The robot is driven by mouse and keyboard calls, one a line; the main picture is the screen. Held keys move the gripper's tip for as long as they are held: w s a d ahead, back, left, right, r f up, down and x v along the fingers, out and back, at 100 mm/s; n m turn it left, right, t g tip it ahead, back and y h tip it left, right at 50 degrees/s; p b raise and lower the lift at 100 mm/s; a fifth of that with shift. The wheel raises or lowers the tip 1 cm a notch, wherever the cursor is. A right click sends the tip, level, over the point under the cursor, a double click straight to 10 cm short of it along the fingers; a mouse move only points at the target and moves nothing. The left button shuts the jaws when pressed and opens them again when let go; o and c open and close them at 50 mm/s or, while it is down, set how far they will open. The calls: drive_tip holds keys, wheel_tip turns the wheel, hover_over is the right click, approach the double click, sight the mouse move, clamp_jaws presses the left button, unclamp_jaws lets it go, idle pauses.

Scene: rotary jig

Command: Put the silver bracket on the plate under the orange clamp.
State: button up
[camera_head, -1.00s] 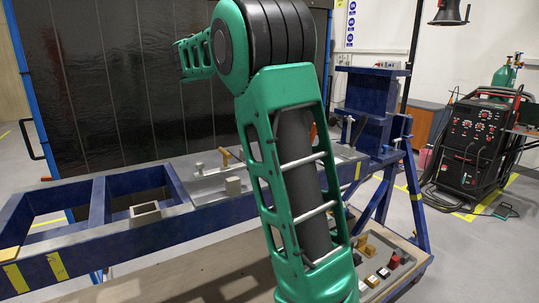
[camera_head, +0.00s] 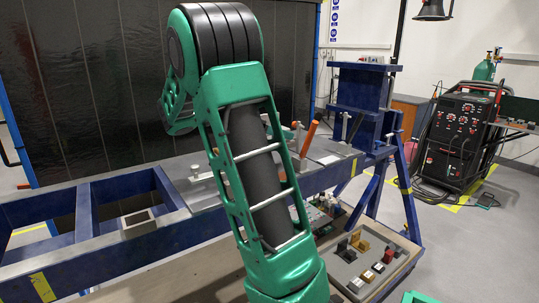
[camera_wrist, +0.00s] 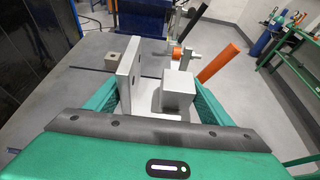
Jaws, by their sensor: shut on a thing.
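The silver bracket (camera_wrist: 130,75) shows in the wrist view as an upright flat wall with a lower block beside it. My gripper (camera_wrist: 152,98) is shut on it, with a green finger at each side. The bracket's underside is hidden, so I cannot tell whether it touches the plate. The grey plate (camera_wrist: 92,85) spreads around and beyond it. The orange clamp (camera_wrist: 220,62) stands just beyond the bracket to the right, with its orange handle tilted and an orange tip on its spindle. In the head view the clamp handle (camera_head: 309,138) rises right of my arm, which hides the gripper and bracket.
A blue frame (camera_head: 120,240) carries the plate. A blue post (camera_head: 360,100) stands behind right. A tray of small parts (camera_head: 375,265) lies low at the right. A welding machine (camera_head: 458,140) stands farther off.

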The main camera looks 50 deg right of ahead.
drive_tip(key=w+d+f, duration=0.2)
drive_tip(key=d, duration=0.1)
drive_tip(key=w+d+f, duration=0.1)
drive_tip(key=d+f, duration=0.1)
drive_tip(key=d, duration=0.1)
drive_tip(key=w+d+f, duration=0.2)
drive_tip(key=shift+w+d+f, duration=0.1)
drive_tip(key=shift+w+d, duration=0.25)
drive_tip(key=shift+d, duration=0.05)
drive_tip(key=shift+f, duration=2.05)
drive_tip(key=o, duration=1.4)
drive_tip(key=shift+w+f, duration=0.1)
drive_tip(key=v, duration=1.2)
